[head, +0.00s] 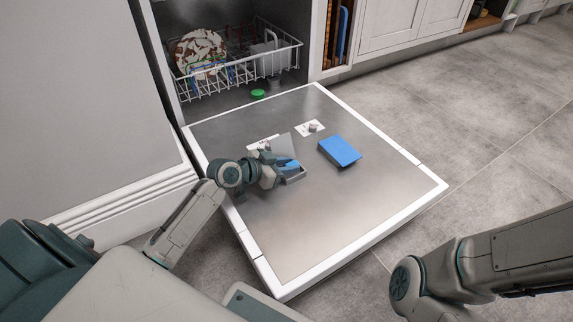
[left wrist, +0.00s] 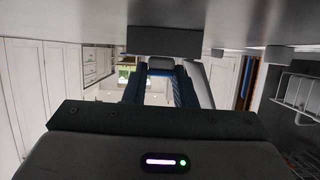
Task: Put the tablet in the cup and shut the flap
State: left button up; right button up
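The grey cup (head: 294,177) is set on the inside of the lowered dishwasher door, with its grey flap (head: 283,145) standing open. A blue piece (head: 289,163) shows at the cup, partly hidden by my left gripper (head: 277,170); I cannot tell whether it is the tablet or part of the gripper. In the left wrist view two dark blue fingers (left wrist: 160,85) stand apart with a gap between them. A larger blue block (head: 339,151) lies on the door to the right of the cup. My right gripper is out of view; only its arm shows at lower right.
The door (head: 320,215) lies flat, its front part bare, with a raised white rim. A white plate with a round knob (head: 313,127) is behind the cup. The wire rack (head: 240,68) holds dishes; a green disc (head: 257,94) lies below it.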

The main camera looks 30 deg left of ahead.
pick_arm(q)
jog(key=shift+o, duration=0.3)
jog(key=shift+s+f, duration=0.1)
jog(key=shift+f, duration=0.45)
jog(key=shift+r, duration=0.25)
jog(key=p+v, duration=0.2)
jog(key=v, duration=0.1)
jog(key=p+v, duration=0.2)
jog(key=v, duration=0.2)
jog(key=p+v, duration=0.1)
jog(key=v, duration=0.2)
jog(key=shift+a+r+p, duration=0.15)
jog(key=shift+r+p, duration=0.25)
jog(key=shift+r, duration=0.1)
jog(key=shift+v, duration=0.85)
